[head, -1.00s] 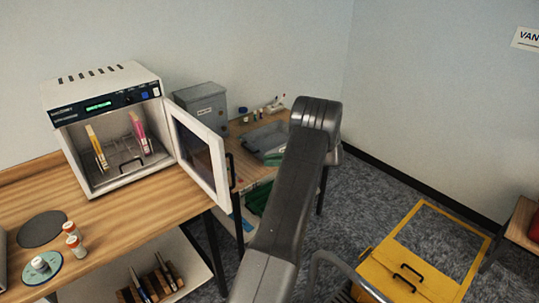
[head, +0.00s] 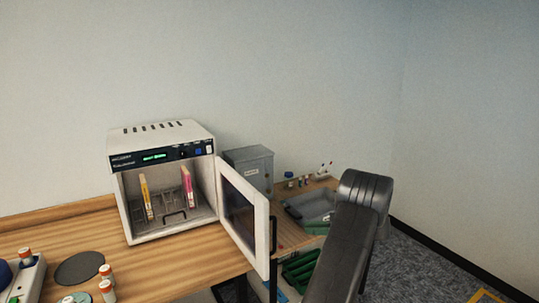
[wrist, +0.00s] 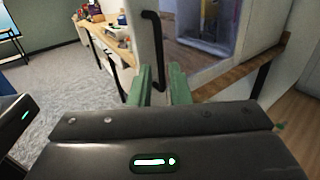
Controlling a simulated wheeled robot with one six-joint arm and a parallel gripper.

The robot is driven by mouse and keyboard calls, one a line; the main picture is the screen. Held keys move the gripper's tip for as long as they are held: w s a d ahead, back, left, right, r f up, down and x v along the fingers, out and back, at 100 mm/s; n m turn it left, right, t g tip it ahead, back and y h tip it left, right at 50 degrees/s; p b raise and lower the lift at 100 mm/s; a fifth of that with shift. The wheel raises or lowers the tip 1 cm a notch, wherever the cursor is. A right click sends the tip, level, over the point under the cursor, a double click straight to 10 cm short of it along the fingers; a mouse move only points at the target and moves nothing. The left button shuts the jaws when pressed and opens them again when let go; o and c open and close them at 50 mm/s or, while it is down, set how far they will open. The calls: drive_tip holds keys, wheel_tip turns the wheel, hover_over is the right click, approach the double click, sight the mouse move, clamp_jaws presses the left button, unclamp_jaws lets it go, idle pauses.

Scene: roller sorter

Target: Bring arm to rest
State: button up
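In the head view my dark arm rises at the lower right, and my gripper is hidden there. The white oven-like cabinet (head: 160,140) stands on the wooden bench with its door (head: 243,215) swung wide open. A yellow slab (head: 146,197) and a pink slab (head: 187,187) stand upright inside it.
A wooden bench (head: 190,265) carries small orange-capped vials (head: 106,290) and a dark round pad (head: 79,268). A grey box (head: 250,170) and grey tray (head: 310,206) stand on a second table behind the door. Grey carpet (head: 425,265) lies open at right.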

drive_tip(key=a, duration=1.1)
drive_tip(key=shift+w+a+b, duration=0.2)
drive_tip(key=shift+w+b, duration=0.1)
drive_tip(key=shift+b, duration=0.1)
